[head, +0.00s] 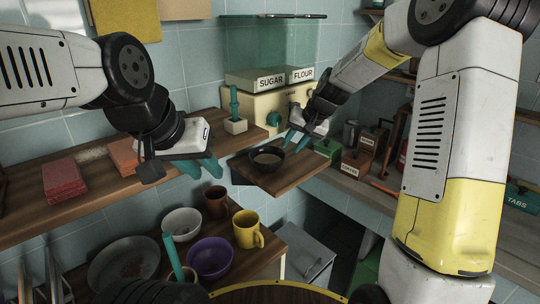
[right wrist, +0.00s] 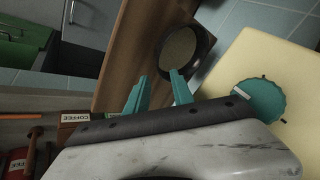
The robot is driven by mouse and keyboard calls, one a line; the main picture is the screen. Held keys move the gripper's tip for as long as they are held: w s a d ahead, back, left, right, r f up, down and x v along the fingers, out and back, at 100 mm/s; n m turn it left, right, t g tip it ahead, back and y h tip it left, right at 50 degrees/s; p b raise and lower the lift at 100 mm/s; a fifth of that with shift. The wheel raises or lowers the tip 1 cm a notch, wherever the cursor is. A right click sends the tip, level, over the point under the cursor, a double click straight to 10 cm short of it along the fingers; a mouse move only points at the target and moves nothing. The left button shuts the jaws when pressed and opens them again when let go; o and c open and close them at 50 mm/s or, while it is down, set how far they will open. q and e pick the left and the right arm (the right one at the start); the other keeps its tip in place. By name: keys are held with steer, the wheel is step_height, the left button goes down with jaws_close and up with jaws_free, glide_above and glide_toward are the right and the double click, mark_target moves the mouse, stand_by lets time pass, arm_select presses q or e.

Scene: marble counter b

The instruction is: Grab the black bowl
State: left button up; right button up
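The black bowl (head: 267,158) sits upright on a wooden shelf board in the middle of the head view; its brownish inside shows. The bowl (right wrist: 182,50) is also at the upper middle of the right wrist view. My right gripper (head: 294,141) is open just above and to the right of the bowl. In the right wrist view its teal fingers (right wrist: 159,76) are apart, one tip overlapping the bowl's near rim and the other outside it. I cannot tell whether that tip touches. My left gripper (head: 201,167) is open and empty, away to the left.
A cream appliance (head: 262,102) with a teal dial stands behind the bowl, under sugar and flour boxes. Below are a yellow mug (head: 247,231), purple bowl (head: 210,257) and white bowl (head: 182,224). The board right of the bowl is clear.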

mark_target(284, 157)
steer(key=x, duration=0.7)
steer(key=shift+s+f, duration=0.2)
steer(key=shift+s, duration=0.05)
steer(key=shift+c, duration=0.4)
jaws_close()
steer(key=shift+r, duration=0.1)
stand_by(0.6)
